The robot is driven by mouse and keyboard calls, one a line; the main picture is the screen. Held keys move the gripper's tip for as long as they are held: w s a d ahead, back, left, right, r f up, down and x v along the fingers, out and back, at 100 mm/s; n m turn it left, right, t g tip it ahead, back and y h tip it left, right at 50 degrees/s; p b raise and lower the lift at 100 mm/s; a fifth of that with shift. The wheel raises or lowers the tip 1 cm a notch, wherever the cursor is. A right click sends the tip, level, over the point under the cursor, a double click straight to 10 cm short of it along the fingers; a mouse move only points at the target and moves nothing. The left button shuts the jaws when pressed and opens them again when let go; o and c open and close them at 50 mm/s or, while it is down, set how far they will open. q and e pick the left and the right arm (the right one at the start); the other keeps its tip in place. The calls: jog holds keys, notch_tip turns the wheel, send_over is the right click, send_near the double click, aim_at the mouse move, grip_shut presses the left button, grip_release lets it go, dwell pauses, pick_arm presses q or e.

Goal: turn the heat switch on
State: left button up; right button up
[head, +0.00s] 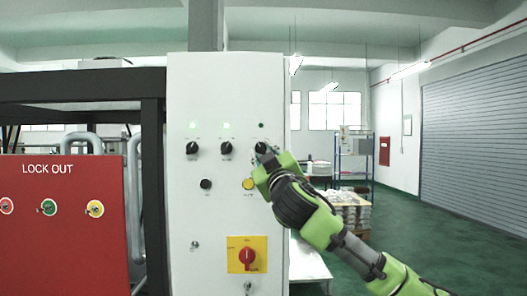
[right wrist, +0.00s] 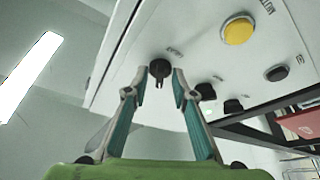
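The white control panel (head: 228,215) carries a row of three black rotary knobs. The right knob (head: 262,147) is partly hidden by my right gripper (head: 268,158). In the right wrist view the fingers of my right gripper (right wrist: 160,84) stand on either side of a black knob (right wrist: 160,69), with narrow gaps at the tips. The small label beside that knob is too blurred to read. The lamp (head: 261,125) above the right knob is dark green and unlit. The lamps above the left knob (head: 192,147) and middle knob (head: 226,147) glow green. My left gripper is not in view.
Below the knobs are a black button (head: 206,184), a yellow button (head: 249,184) and a red switch on a yellow plate (head: 247,254). A red lock-out box (head: 62,225) stands left, beside a dark frame post (head: 153,190). Open floor (head: 450,235) lies right.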

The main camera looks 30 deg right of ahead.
grip_shut()
